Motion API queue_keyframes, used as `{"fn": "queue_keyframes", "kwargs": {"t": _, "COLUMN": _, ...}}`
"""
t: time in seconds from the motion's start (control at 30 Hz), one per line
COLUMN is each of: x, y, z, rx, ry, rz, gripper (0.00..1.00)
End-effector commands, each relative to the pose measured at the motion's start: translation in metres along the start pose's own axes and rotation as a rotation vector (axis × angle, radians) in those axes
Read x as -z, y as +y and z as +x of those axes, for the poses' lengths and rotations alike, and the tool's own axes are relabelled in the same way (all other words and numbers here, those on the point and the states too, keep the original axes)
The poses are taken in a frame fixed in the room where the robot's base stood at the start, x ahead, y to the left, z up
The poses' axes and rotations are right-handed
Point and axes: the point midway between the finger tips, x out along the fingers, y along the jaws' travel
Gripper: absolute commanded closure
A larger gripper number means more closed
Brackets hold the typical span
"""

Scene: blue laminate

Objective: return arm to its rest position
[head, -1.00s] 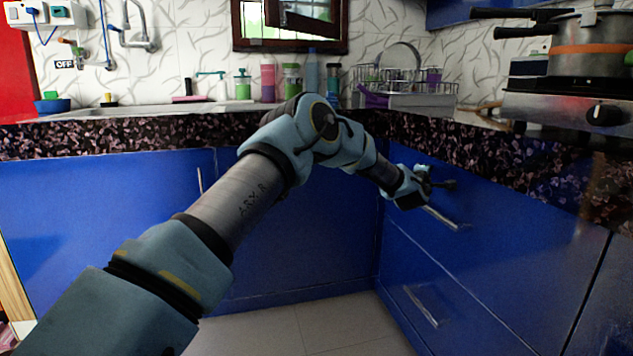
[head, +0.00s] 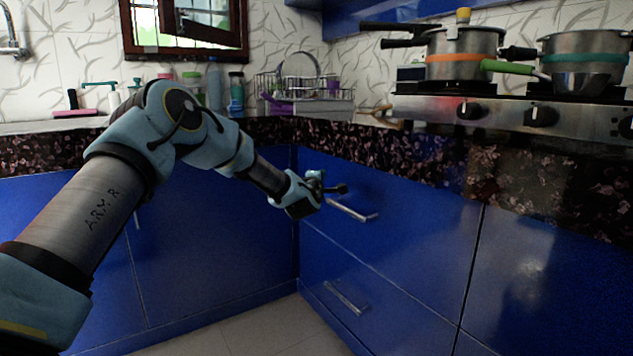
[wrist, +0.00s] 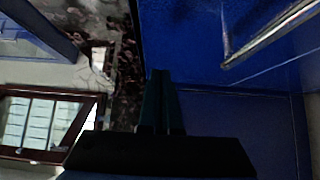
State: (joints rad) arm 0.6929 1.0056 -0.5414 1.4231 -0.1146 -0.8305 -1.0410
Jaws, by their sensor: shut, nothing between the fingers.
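My gripper (head: 338,189) is at the end of my arm, which reaches in from the left of the head view. It is in front of the blue drawer fronts, beside the upper drawer handle (head: 352,210). In the wrist view my gripper (wrist: 161,75) shows its two dark fingers close together with nothing between them. The handle also shows at the upper right of the wrist view (wrist: 270,35). I cannot tell whether the gripper touches the drawer front.
A dark speckled counter edge (head: 420,155) runs above the drawers. A stove (head: 510,115) with pots stands on it at the right. A dish rack (head: 305,100) and bottles stand at the back. A lower drawer handle (head: 346,297) juts out below. Some tiled floor is clear.

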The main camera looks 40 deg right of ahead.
Motion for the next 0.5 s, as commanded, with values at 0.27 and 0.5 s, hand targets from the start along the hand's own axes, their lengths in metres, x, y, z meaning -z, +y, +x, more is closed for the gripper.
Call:
{"fn": "queue_keyframes", "kwargs": {"t": 0.27, "x": 0.0, "y": 0.001, "z": -0.042, "rx": 0.002, "ry": -0.001, "rz": 0.001, "gripper": 1.0}}
{"fn": "queue_keyframes", "kwargs": {"t": 0.5, "x": 0.0, "y": 0.0, "z": -0.056, "rx": 0.0, "ry": 0.0, "rz": 0.0, "gripper": 1.0}}
